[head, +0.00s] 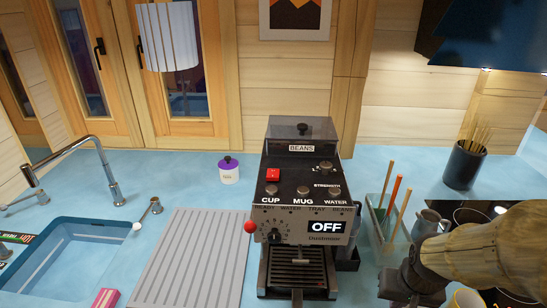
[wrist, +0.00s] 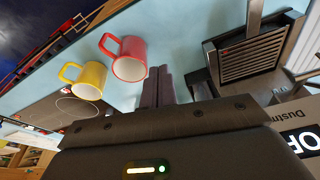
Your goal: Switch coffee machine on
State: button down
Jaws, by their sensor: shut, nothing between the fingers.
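The coffee machine (head: 307,160) stands upright on the blue counter, and its display (head: 326,227) reads OFF. My gripper is low to the right of the machine in the head view, apart from the red button. In the wrist view its fingers (wrist: 158,88) are shut and empty, left of the machine's drip tray (wrist: 252,57).
A red mug (wrist: 130,60) and a yellow mug (wrist: 88,80) are near my fingers in the wrist view. A clear container with sticks (head: 388,220) stands right of the machine. A ridged drainboard (head: 190,260) and sink lie left. The space above the machine's top panel is clear.

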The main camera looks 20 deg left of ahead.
jog(key=shift+n, duration=0.7)
jog(key=w+a+r+p, duration=0.2)
jog(key=w+a+r, duration=0.2)
jog(key=r, duration=0.2)
jog(key=w+a+r+p, duration=0.3)
jog(key=w+a+r, duration=0.1)
jog(key=w+r, duration=0.1)
jog(key=w+a+r+p, duration=0.2)
jog(key=w+a+r, duration=0.2)
jog(key=r, duration=0.3)
jog(key=shift+w+a+r, duration=0.2)
jog(key=shift+w+a, duration=0.2)
jog(key=shift+a, duration=0.2)
jog(key=w+a+r+p, duration=0.1)
jog(key=w+a+r, duration=0.2)
jog(key=a+r, duration=0.4)
notch_tip(320, 180, up, 6)
jog(key=n, duration=0.1)
send_over(273, 175)
jog(key=s, duration=0.2)
jog(key=shift+s+d+f+y+p, duration=0.2)
jog(key=shift+d+y+p, duration=0.1)
jog(key=shift+p, duration=0.15)
jog(key=shift+f, duration=0.1)
